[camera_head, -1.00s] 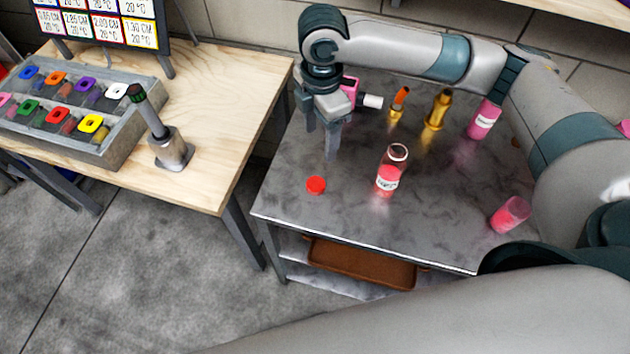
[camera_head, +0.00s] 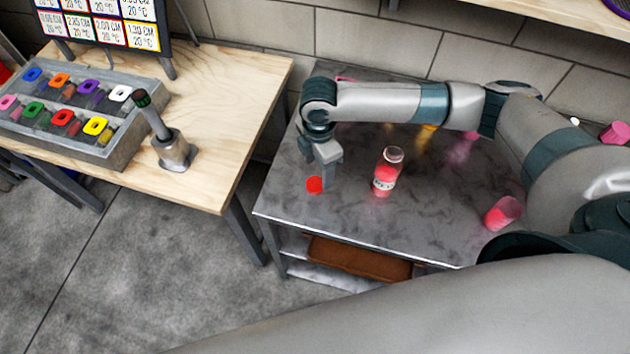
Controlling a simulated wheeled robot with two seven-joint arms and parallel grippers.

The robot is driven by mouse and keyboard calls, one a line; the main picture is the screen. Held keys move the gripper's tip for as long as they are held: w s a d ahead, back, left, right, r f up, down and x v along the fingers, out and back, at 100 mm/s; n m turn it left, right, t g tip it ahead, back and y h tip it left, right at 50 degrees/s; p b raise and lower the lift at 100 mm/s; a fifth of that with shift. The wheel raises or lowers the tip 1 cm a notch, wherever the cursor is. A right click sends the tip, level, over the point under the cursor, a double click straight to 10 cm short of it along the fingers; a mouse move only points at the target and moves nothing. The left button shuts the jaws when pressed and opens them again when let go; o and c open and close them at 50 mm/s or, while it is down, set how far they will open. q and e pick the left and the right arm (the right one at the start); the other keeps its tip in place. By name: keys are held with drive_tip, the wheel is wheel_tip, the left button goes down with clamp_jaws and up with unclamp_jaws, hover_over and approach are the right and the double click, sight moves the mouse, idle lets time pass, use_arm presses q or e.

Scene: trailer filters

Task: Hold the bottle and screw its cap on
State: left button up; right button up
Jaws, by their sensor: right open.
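The clear bottle (camera_head: 384,179) with red liquid and a white label stands upright on the grey marbled table. Its top shows no cap. The red cap (camera_head: 314,185) lies on the table to the left of the bottle. My right gripper (camera_head: 318,172) is open, points down and is close over the cap. One finger shows just right of the cap and partly overlaps its edge. I cannot tell whether it touches the cap. My left gripper is not in view.
A pink tumbler (camera_head: 503,212) lies or leans near the table's right front edge. My right arm covers most of the bottles at the back. A wooden table (camera_head: 220,110) on the left holds a tray of coloured caps and a metal stand.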

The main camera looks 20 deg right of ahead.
sight(315, 184)
drive_tip(key=shift+f, duration=0.15)
drive_tip(key=shift+a+f+p, duration=0.15)
drive_tip(key=shift+f+p, duration=0.35)
drive_tip(key=shift+p, duration=0.05)
drive_tip(key=f, duration=0.1)
drive_tip(key=f+p, duration=0.1)
drive_tip(key=f, duration=0.1)
drive_tip(key=shift+s+a, duration=0.15)
drive_tip(key=shift+a, duration=0.15)
drive_tip(key=shift+f+p, duration=0.35)
drive_tip(key=shift+f, duration=0.25)
drive_tip(key=c, duration=1.1)
